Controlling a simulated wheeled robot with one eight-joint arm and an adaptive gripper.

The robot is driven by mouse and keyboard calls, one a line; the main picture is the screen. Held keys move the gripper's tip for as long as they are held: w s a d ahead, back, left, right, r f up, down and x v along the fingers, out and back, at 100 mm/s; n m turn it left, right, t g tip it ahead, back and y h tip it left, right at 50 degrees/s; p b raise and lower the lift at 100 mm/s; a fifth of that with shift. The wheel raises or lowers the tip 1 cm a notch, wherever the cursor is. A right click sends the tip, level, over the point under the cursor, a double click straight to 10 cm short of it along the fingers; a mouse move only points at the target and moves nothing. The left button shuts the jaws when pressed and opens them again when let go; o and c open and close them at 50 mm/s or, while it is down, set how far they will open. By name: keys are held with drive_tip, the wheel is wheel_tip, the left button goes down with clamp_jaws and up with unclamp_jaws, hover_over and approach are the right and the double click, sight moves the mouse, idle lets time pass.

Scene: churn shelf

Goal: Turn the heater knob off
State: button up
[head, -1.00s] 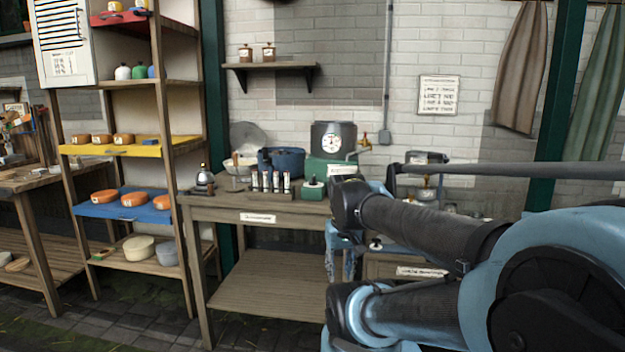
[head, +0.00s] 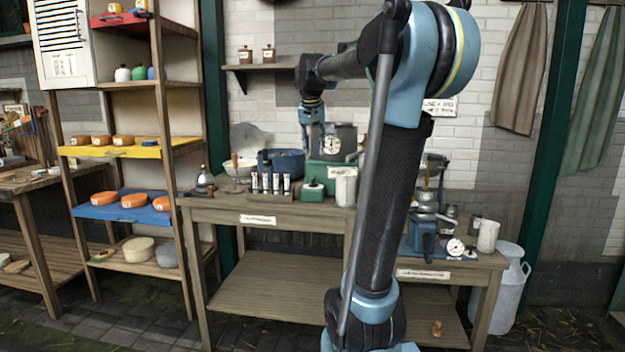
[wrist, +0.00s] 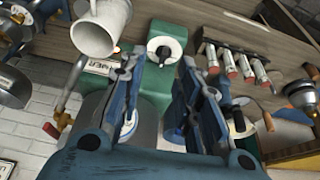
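The heater knob (head: 312,183) is a small black knob on a green box at the front of the table, by the green heater body (head: 325,170). In the wrist view the knob (wrist: 163,48) sits on a white dial, beyond my fingertips. My gripper (wrist: 164,60) is open, its two blue fingers apart with nothing between them. In the head view my gripper (head: 311,125) hangs in front of the grey pot (head: 345,138) on the heater, above the knob. I see no contact with the knob.
A white mug (head: 346,187) stands right of the knob. A rack of small tubes (head: 268,183) is to its left and a blue pot (head: 284,161) behind. A wall shelf (head: 262,67) hangs above.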

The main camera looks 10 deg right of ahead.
drive_tip(key=w+r, duration=0.2)
drive_tip(key=w, duration=0.1)
approach(313, 178)
drive_tip(key=x, duration=0.8)
drive_tip(key=shift+f, duration=0.35)
clamp_jaws()
